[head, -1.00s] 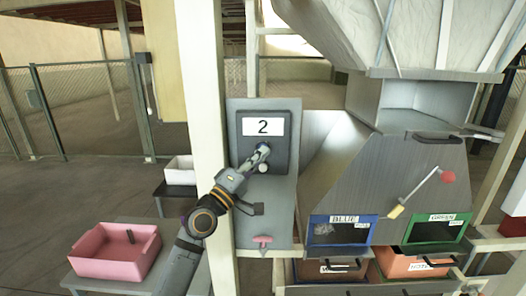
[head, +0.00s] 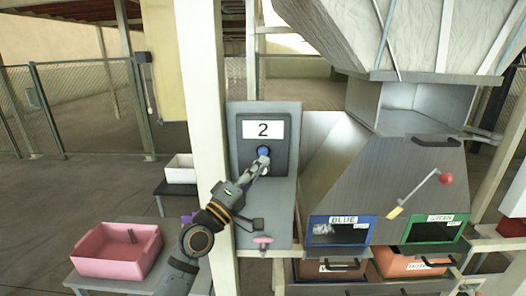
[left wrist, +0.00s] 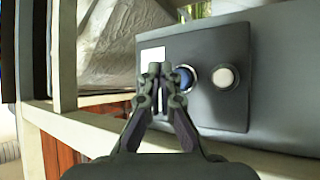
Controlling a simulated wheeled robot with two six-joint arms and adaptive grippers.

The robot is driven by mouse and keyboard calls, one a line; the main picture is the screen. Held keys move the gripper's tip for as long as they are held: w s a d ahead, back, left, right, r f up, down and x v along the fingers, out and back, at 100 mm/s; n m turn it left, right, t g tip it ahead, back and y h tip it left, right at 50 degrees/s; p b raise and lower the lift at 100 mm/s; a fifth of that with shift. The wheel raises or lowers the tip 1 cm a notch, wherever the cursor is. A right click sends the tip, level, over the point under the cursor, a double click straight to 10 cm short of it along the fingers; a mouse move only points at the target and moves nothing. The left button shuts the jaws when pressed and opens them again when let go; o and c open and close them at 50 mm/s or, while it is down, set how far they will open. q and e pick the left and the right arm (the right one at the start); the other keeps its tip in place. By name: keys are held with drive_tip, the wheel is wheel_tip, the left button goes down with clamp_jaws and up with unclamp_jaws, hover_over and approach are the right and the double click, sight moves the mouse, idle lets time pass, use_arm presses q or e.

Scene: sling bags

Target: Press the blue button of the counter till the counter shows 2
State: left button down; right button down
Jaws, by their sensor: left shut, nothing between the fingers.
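The counter (head: 245,145) is a dark panel on a grey box fixed beside a pale post. Its white display (head: 263,129) reads 2. The blue button (head: 263,150) shows below the display, and it also shows in the left wrist view (left wrist: 184,79) beside a white button (left wrist: 225,77). My left gripper (head: 263,160) is shut and empty, with its fingertips just below the blue button in the head view. In the left wrist view the fingertips (left wrist: 154,70) are beside the blue button; I cannot tell whether they touch the panel. My right gripper is not in view.
A metal hopper with a red-knobbed lever (head: 445,179) stands to the right, above bins labelled BLUE (head: 342,220) and GREEN. A pink tray (head: 117,267) sits on a table at the lower left. A pink handle (head: 262,239) juts below the counter.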

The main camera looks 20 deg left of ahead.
use_arm(q)
drive_tip(key=s, duration=0.2)
drive_tip(key=shift+s+d+p, duration=0.3)
drive_tip(key=shift+s+d, duration=0.05)
drive_tip(key=shift+d, duration=0.05)
